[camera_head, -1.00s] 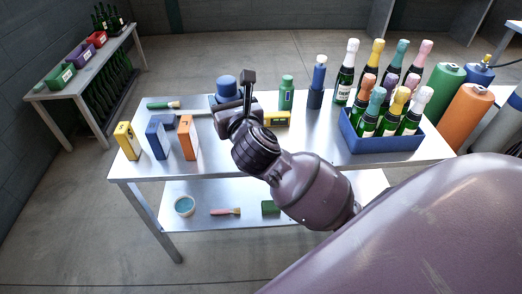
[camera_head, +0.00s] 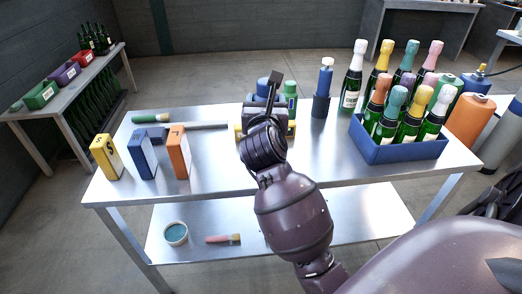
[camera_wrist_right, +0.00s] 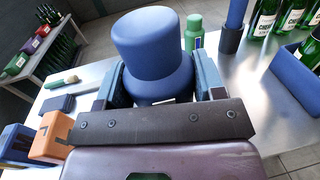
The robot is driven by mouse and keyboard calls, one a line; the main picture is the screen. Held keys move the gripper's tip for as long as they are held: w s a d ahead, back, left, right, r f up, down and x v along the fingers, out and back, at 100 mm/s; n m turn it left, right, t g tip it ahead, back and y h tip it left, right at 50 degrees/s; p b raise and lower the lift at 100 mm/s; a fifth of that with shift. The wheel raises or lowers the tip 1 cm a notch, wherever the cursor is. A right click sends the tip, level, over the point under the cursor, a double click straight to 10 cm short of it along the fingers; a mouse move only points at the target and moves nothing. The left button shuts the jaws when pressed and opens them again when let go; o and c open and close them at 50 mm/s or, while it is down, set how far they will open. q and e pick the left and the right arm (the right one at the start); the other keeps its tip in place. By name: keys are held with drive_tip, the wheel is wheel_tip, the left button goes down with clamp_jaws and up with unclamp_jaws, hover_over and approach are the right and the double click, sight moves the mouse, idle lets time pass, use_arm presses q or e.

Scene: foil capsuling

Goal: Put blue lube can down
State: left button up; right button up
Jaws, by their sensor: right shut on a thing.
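The blue lube can (camera_head: 263,84) is at the back middle of the table, partly hidden behind my right gripper (camera_head: 265,112). In the right wrist view the can (camera_wrist_right: 152,45) stands upright between the two fingers of the right gripper (camera_wrist_right: 162,80), which is shut on it. Its lower part is hidden by the gripper, so I cannot tell whether its base touches the table. A green can (camera_head: 290,100) stands close to its right; it also shows in the right wrist view (camera_wrist_right: 193,35). My left gripper is not in view.
A dark blue holder with a blue bottle (camera_head: 325,78) stands further right. Beyond it is a blue crate (camera_head: 405,152) of foil-topped bottles. Yellow (camera_head: 106,158), blue (camera_head: 143,156) and orange (camera_head: 179,153) boxes stand at the left. The table's front middle (camera_head: 215,170) is clear.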

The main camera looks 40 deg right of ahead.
wheel_tip(320, 180, down, 7)
drive_tip(key=shift+f+b, duration=0.1)
drive_tip(key=shift+b, duration=0.95)
drive_tip(key=shift+f, duration=0.15)
wheel_tip(320, 180, down, 6)
drive_tip(key=shift+r+b, duration=0.15)
drive_tip(key=shift+b, duration=1.1)
drive_tip(key=shift+r, duration=0.15)
drive_tip(key=shift+f, duration=0.25)
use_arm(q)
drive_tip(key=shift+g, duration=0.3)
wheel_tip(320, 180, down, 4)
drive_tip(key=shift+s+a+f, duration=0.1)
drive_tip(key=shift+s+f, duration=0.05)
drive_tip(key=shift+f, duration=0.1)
use_arm(e)
drive_tip(key=o, duration=1)
drive_tip(key=shift+c, duration=0.2)
